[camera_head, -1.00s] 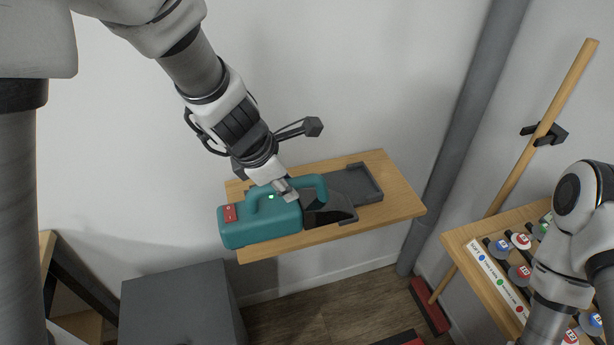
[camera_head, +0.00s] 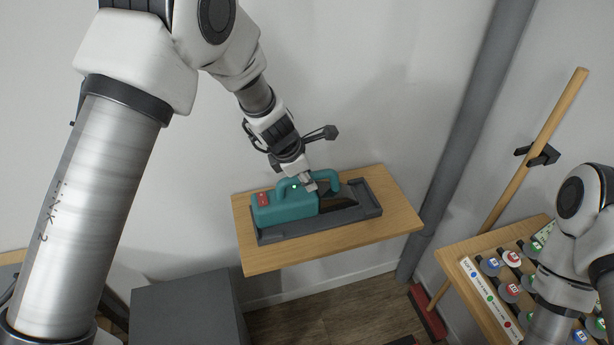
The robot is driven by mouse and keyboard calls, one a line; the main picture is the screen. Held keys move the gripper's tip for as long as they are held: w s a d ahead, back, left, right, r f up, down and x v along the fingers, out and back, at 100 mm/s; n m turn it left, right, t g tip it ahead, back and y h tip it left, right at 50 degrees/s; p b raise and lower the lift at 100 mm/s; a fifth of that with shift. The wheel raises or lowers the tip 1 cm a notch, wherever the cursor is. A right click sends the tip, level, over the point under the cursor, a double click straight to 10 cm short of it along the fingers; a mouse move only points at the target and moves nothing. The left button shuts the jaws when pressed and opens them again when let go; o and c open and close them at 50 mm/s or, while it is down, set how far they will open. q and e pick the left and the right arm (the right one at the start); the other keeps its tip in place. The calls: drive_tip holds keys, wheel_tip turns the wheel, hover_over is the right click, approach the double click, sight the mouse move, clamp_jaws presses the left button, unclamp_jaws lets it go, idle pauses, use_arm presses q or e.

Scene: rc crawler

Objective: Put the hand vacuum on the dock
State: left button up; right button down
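The teal hand vacuum (camera_head: 286,208) has a red patch at its left end, a looped handle and a dark nozzle. It lies along the dark grey dock (camera_head: 352,214) on the wooden wall shelf (camera_head: 400,211), within the dock's rim as far as I can see. My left gripper (camera_head: 309,185) is at the vacuum's handle, coming down from above. Its fingers look closed around the handle, though they are small and partly hidden. My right arm shows at the right edge; its gripper is out of the frame.
A grey box (camera_head: 187,310) stands below the shelf at left. A grey pipe (camera_head: 468,130) runs up the wall at right. A broom (camera_head: 532,150) leans in a wall clip. A wooden table (camera_head: 455,255) with several coloured round pieces is at lower right.

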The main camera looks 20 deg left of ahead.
use_arm(q)
drive_tip(key=shift+o, duration=0.4)
drive_tip(key=shift+r, duration=0.1)
drive_tip(key=shift+s+r, duration=0.1)
drive_tip(key=shift+r, duration=0.25)
drive_tip(key=p+v, duration=0.3)
drive_tip(key=v, duration=0.8)
drive_tip(key=shift+s+a, duration=0.1)
